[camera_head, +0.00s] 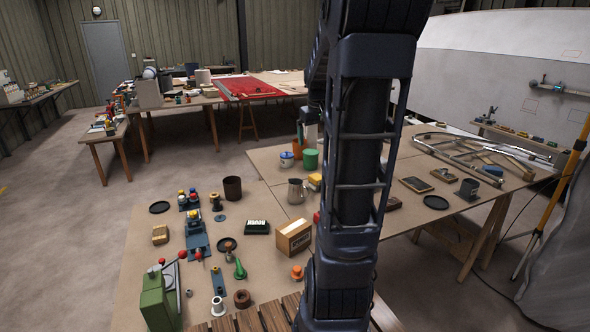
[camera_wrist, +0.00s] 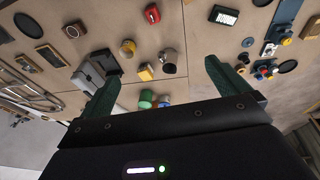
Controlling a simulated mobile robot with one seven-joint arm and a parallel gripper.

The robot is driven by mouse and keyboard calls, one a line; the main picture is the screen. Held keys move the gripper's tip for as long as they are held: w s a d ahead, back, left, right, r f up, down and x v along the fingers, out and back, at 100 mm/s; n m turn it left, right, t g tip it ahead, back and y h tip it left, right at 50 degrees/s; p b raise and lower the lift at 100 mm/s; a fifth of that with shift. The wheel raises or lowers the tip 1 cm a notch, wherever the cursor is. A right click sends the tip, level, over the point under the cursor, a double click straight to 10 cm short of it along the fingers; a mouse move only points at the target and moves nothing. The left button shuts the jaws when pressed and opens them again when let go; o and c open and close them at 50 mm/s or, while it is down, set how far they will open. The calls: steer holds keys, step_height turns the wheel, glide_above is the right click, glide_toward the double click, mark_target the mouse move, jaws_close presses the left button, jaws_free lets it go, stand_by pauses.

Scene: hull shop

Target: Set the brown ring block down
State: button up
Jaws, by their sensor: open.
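A short brown ring-shaped block (camera_head: 242,299) stands near the front edge of the table in the head view, just right of a pale flanged spool (camera_head: 218,306). I cannot make it out in the wrist view. My gripper (camera_wrist: 162,70) shows in the wrist view with its two green fingers wide apart. Nothing is held between them. The tabletop and its objects lie beyond the fingertips, apart from them. In the head view my arm stands in front of the table's right part and hides some of it; I cannot make out the fingers there.
A wooden box (camera_head: 293,237), an orange knob (camera_head: 297,272), a green funnel-like piece (camera_head: 239,269) and a green machine with red knobs (camera_head: 160,297) stand around the ring block. A dark brown cup (camera_head: 232,188) stands farther back.

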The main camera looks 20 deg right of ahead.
steer(key=s+a+t+y, duration=0.1)
steer(key=s+a+t, duration=0.1)
steer(key=s+a, duration=1.4)
steer(key=s, duration=0.4)
steer(key=shift+s+a+f, duration=0.15)
steer(key=shift+a+f, duration=0.2)
steer(key=shift+a, duration=0.05)
